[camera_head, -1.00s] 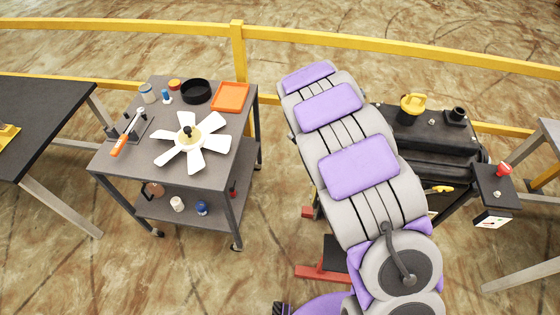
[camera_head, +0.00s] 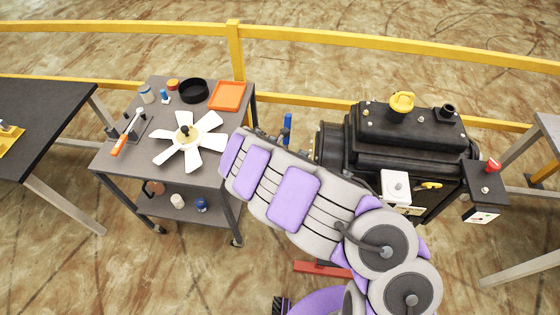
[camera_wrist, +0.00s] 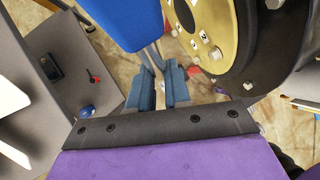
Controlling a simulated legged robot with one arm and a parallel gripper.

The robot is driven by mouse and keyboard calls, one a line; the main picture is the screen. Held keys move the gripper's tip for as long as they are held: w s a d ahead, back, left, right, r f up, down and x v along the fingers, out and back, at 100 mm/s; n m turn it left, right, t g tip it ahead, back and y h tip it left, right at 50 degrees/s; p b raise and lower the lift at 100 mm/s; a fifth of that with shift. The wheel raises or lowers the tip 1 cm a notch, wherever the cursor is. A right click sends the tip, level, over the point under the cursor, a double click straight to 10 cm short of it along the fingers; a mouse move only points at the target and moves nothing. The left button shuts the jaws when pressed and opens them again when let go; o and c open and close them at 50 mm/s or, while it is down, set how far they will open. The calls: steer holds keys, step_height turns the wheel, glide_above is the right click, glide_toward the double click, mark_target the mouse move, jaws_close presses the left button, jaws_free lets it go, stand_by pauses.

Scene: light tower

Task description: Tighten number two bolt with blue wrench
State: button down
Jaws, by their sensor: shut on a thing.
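My gripper (camera_wrist: 158,78) is shut on the blue wrench (camera_wrist: 133,22); its two fingers close around a thin grey part below the wide blue portion. The wrench also shows in the head view as a small upright blue piece (camera_head: 288,122) just beyond my arm's far end. A gold round plate (camera_wrist: 212,38) with bolts and small white labels sits right of the wrench in the wrist view, apart from it. The label numbers are too small to read. In the head view my arm hides the gripper, and the plate is out of sight.
The black machine (camera_head: 410,145) stands right of my arm's end, before a yellow railing (camera_head: 400,47). A grey cart (camera_head: 135,170) at left carries a white fan (camera_head: 188,140), an orange tray (camera_head: 227,96) and an orange-handled tool (camera_head: 119,146). A red-knobbed box (camera_head: 490,185) is at right.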

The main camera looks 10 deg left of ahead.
steer(key=shift+d, duration=0.15)
steer(key=d+p, duration=0.3)
steer(key=p, duration=0.1)
steer(key=shift+d+r, duration=0.1)
steer(key=shift+d, duration=0.15)
steer(key=shift+s+a, duration=0.15)
steer(key=shift+a, duration=1.05)
steer(key=shift+d, duration=1)
steer(key=shift+a+p, duration=0.4)
steer(key=shift+a, duration=0.45)
steer(key=shift+d, duration=0.7)
steer(key=shift+a, duration=0.1)
